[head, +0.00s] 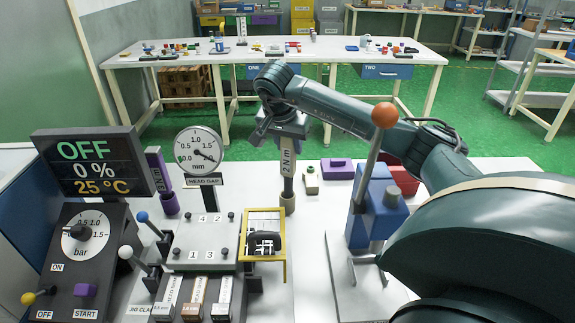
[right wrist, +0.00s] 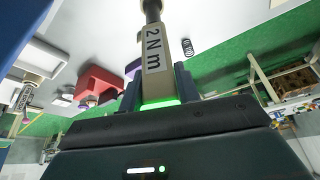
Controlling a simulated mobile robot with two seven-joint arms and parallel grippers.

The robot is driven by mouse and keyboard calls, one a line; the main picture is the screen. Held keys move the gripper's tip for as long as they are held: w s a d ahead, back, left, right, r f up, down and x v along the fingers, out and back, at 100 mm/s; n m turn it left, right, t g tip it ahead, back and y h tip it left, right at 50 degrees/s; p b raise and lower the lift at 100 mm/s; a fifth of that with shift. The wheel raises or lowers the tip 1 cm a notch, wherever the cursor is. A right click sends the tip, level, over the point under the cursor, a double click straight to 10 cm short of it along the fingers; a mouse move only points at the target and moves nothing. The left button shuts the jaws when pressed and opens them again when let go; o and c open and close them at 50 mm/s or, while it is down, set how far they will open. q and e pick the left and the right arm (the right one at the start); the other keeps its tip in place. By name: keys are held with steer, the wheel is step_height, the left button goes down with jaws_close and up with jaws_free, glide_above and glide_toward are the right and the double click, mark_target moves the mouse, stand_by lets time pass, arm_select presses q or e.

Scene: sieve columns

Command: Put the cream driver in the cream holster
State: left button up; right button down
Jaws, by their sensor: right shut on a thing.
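The cream driver (head: 287,163), marked 2 N m, hangs upright below my right gripper (head: 283,128), which is shut on its upper end. The right wrist view shows the driver's cream body (right wrist: 154,60) between the fingers and its dark shaft (right wrist: 152,10) leading away. The cream holster (head: 288,204) is a small cup on the white table, directly below the driver in the head view. The driver's lower end meets the holster's mouth in that view; I cannot tell whether the tip is inside or just above. My left gripper is not in view.
A purple driver (head: 156,168) stands in a purple holster (head: 169,204) to the left. The gap gauge (head: 199,150), a yellow frame (head: 265,221) and the clamp plate are close by. A blue press with an orange-knobbed lever (head: 384,115) stands right, beside my right arm.

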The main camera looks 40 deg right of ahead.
mark_target(288, 159)
steer(key=shift+w+f, duration=0.1)
steer(key=shift+f, duration=2.1)
steer(key=c, duration=1)
jaws_free()
steer(key=shift+v, duration=6.05)
